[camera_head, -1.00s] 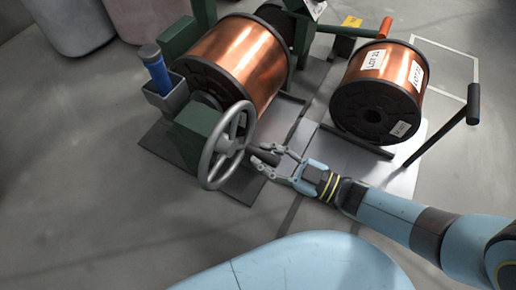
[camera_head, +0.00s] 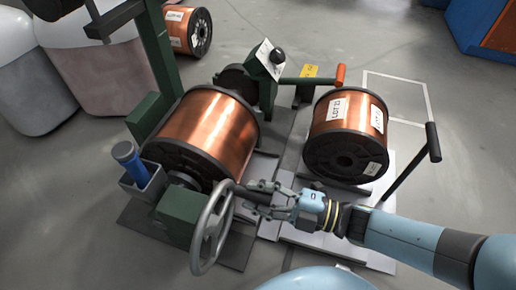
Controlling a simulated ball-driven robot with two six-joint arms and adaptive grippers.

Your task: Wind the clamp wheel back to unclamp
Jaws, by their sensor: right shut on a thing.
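The clamp wheel (camera_head: 196,238) is a grey spoked handwheel on the front of a dark green block (camera_head: 181,212). A dark crank handle (camera_head: 247,198) sticks out from its upper right side, partly hidden by fingers. My right gripper (camera_head: 256,194) comes in from the right and is shut on this handle. A large copper spool (camera_head: 208,128) with dark flanges sits in the green machine behind the wheel. My left gripper is not in view.
A second copper spool (camera_head: 344,118), labelled LOT 22, sits to the right on a pale plate. A black-gripped lever (camera_head: 433,143) stands beyond it. A blue-handled tool (camera_head: 130,160) sits in a holder left of the wheel. Open floor lies at the lower left.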

